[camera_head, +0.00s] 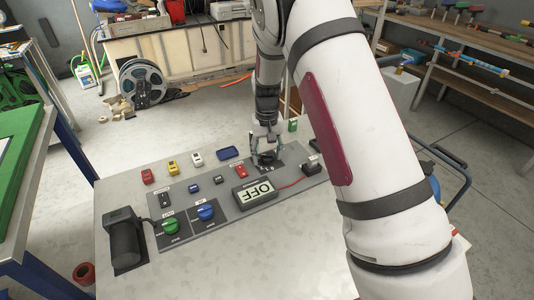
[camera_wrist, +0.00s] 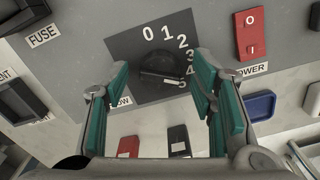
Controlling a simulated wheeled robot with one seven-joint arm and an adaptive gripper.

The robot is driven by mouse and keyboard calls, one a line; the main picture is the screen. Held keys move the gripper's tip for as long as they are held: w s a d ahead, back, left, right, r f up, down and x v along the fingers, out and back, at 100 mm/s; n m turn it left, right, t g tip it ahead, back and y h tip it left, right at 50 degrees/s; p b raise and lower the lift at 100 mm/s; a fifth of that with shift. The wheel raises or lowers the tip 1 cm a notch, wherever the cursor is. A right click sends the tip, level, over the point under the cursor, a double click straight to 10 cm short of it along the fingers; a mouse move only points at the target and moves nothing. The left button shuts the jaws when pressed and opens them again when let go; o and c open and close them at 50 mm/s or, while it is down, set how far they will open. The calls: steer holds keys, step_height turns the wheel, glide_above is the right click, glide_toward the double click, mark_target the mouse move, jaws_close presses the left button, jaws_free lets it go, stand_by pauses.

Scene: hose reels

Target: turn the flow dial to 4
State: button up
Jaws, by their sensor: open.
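The flow dial (camera_wrist: 160,66) is a black knob on a dark square plate, with the digits 0 to 5 in an arc along its top and right side. Its label is partly covered, with only the end showing. In the head view my gripper (camera_head: 265,152) is over the panel's far part and largely hides the dial.
A red power switch (camera_wrist: 250,35) sits close to the right finger in the wrist view. A fuse part (camera_wrist: 20,12) is at upper left, a blue tray (camera_wrist: 258,106) at right. Green (camera_head: 170,227) and blue (camera_head: 205,213) knobs and a black cylinder (camera_head: 125,240) stand nearer.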

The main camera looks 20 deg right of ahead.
mark_target(267, 155)
steer(key=shift+r, duration=0.1)
step_height(267, 155, up, 12)
stand_by(0.5)
steer(key=s+r+t+p, duration=0.1)
steer(key=s+r+t, duration=0.1)
steer(key=s+r, duration=1.4)
steer(key=s+n+t+p, duration=0.1)
steer(key=s+t, duration=0.1)
steer(key=s, duration=1.9)
steer(key=shift+d, duration=0.15)
